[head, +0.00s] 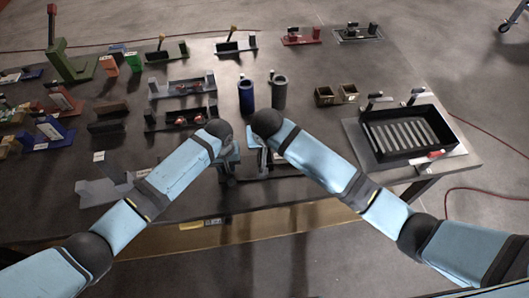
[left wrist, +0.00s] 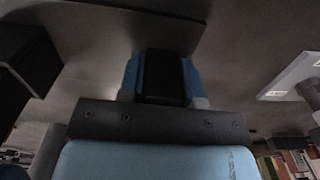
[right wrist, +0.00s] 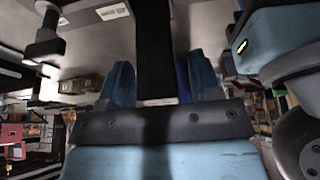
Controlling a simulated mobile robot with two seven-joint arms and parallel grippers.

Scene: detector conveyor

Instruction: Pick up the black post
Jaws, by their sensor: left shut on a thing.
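The black post (left wrist: 164,78) sits between the blue fingers of my left gripper (left wrist: 164,85), which is shut on it. In the right wrist view a long black upright piece (right wrist: 153,45), seemingly the same post, runs down from the top edge between the spread fingers of my right gripper (right wrist: 160,85). The right fingers look wider apart than the left ones; whether they touch the piece is not clear. In the head view the left gripper (head: 229,165) and right gripper (head: 264,160) are close together at the table's front edge, and my arms mostly hide the post there.
A blue cylinder (head: 246,97) and a grey cylinder (head: 279,93) stand just beyond my grippers. A black tray (head: 377,143) is at the right, and two small brown boxes (head: 325,95) stand nearer the middle. Fixtures crowd the left side of the dark table (head: 300,125).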

